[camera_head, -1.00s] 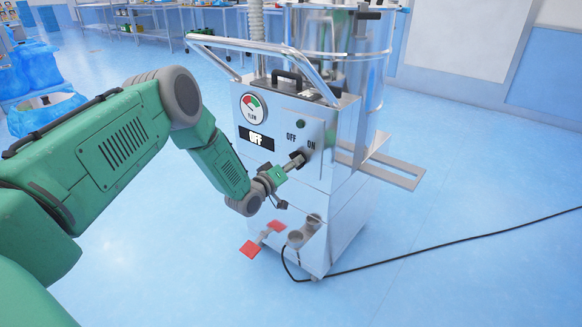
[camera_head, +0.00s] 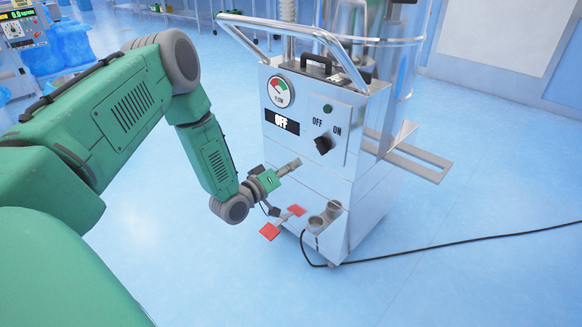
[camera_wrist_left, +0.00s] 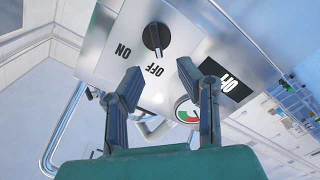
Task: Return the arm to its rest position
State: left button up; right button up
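My left arm comes in from the left of the head view. Its gripper (camera_head: 289,168) is in front of the steel machine (camera_head: 365,190), below and left of the black knob (camera_head: 323,144), and apart from it. In the left wrist view the two fingers (camera_wrist_left: 160,72) are spread with nothing between them. The knob (camera_wrist_left: 157,37) shows beyond the fingertips, near the OFF and ON labels. The machine's display (camera_head: 282,122) reads OFF. My right gripper is not in view.
A steel handle bar (camera_head: 290,32) juts from the machine's top. Red pedals (camera_head: 270,231) stick out low in front. A black cable (camera_head: 450,242) runs right across the blue floor. Blue bags (camera_head: 70,45) and a small display unit (camera_head: 20,28) stand at the back left.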

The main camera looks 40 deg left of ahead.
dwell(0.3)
pick_arm(q)
jog(key=s+d+f+m+g+h+p, duration=0.1)
jog(key=s+d+f+m+g+p, duration=0.15)
jog(key=s+d+g, duration=0.35)
jog(key=s+d+f+m+g+p, duration=0.1)
jog(key=s+d+f+g+p, duration=0.1)
jog(key=s+d+f, duration=0.4)
pick_arm(e)
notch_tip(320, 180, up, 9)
jog(key=p, duration=0.4)
jog(key=shift+p, duration=0.3)
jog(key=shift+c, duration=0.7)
pick_arm(q)
jog(key=s+d+r+m+g+y, duration=0.1)
jog(key=s+g, duration=0.3)
jog(key=s, duration=0.8)
jog(key=s+d+r+m+g+y, duration=0.1)
jog(key=s+m+g, duration=0.3)
jog(key=s, duration=0.8)
jog(key=shift+s+d+r+g, duration=0.15)
jog(key=shift+d+r+g, duration=0.35)
jog(key=shift+d+g, duration=0.25)
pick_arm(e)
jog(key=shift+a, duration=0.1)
